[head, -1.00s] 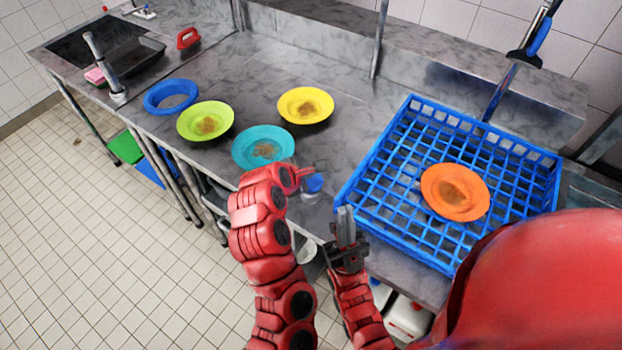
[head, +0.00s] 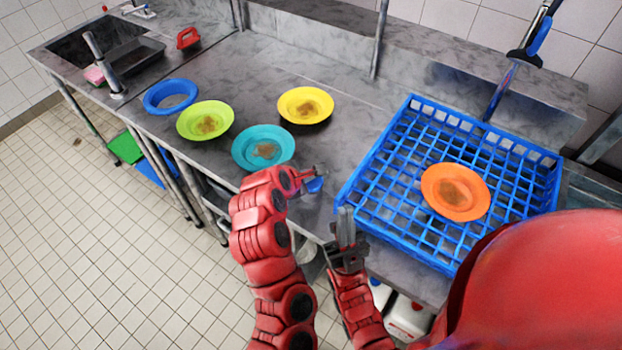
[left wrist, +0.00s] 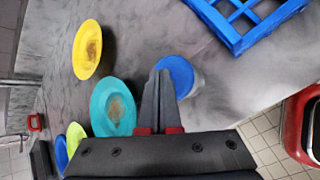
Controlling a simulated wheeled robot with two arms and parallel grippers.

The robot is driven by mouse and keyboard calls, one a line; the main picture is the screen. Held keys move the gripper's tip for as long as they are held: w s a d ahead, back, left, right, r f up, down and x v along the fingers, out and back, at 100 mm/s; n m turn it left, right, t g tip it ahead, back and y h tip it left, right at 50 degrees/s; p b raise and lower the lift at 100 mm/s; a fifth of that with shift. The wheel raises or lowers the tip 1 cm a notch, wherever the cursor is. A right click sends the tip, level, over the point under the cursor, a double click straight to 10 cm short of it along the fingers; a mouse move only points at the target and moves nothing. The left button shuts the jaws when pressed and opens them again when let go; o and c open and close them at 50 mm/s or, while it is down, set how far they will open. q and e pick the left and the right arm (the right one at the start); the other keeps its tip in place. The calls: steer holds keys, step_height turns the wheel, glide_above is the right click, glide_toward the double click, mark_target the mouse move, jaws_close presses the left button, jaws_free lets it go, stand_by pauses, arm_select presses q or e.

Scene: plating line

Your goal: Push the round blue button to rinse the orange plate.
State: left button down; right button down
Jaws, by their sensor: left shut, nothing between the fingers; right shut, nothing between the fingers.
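The orange plate (head: 455,192) with a brown stain lies in the blue rack (head: 352,200) on the right. The round blue button (head: 314,186) is on the counter left of the rack, partly covered by my left gripper (head: 318,173). In the left wrist view the button (left wrist: 180,74) sits on a pale base, and the shut fingertips (left wrist: 160,74) overlap its left edge. I cannot tell whether they touch it. My left gripper is empty. My right gripper (head: 346,214) is shut and empty, pointing up by the rack's near left corner.
Stained teal (head: 250,163), yellow (head: 290,110) and green (head: 190,128) plates and a blue ring-like dish (head: 151,104) lie left on the counter (head: 350,120). A sink and a red-handled item (head: 187,38) are farther left. A spray handle (head: 535,45) hangs above the rack.

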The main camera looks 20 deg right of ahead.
mark_target(308, 183)
arm_select(q)
steer(key=shift+f, duration=0.65)
stand_by(0.3)
steer(key=shift+r, duration=0.15)
steer(key=shift+r+p, duration=0.7)
steer(key=shift+r, duration=0.4)
steer(key=shift+r+p, duration=1.85)
steer(key=shift+r, duration=0.7)
steer(key=shift+f, duration=0.1)
